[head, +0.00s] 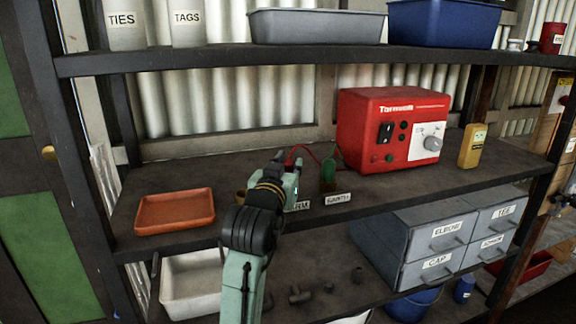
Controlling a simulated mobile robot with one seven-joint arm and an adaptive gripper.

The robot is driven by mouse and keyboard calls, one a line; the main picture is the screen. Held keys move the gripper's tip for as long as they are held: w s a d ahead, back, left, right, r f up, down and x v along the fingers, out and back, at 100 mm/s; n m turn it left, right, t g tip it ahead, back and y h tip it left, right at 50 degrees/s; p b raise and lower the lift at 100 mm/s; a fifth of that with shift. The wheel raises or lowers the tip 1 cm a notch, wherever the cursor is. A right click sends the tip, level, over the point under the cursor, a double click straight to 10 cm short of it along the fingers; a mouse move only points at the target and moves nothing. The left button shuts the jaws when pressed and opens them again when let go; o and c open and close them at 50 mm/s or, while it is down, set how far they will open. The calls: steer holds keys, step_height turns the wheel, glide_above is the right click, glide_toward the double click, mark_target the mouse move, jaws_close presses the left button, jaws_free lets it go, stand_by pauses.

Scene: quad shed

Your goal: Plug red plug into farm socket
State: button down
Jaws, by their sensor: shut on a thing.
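My gripper (284,172) is over the middle shelf, seen from behind, just above and behind a partly covered label (298,206) whose visible letters end in "RM". A red lead (297,150) runs from the red energiser (385,130) to my gripper. My gripper is shut on the red plug, which the fingers hide. The farm socket is hidden behind my gripper and arm, so I cannot tell whether the plug touches it. A green plug (328,170) stands upright at the socket behind the "EARTH" label (338,198), to the right of my gripper.
An orange tray (174,211) sits at the shelf's left. A yellow tester (472,146) stands right of the energiser. The upper shelf (200,61) passes above. Grey drawers (432,245), a white tub (190,285) and loose fittings (300,295) are below.

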steer(key=shift+f, duration=0.35)
steer(key=shift+r, duration=0.2)
steer(key=shift+r+p, duration=0.6)
steer(key=shift+r, duration=0.05)
steer(key=shift+f+b, duration=0.5)
steer(key=shift+f, duration=0.35)
stand_by(1.0)
steer(key=shift+r, duration=0.2)
steer(key=shift+r+p, duration=0.55)
steer(key=shift+p, duration=0.15)
steer(key=shift+r, duration=0.1)
stand_by(0.5)
steer(key=shift+f+b, duration=0.3)
steer(key=shift+f, duration=0.5)
stand_by(0.3)
steer(key=c, duration=1.6)
jaws_free()
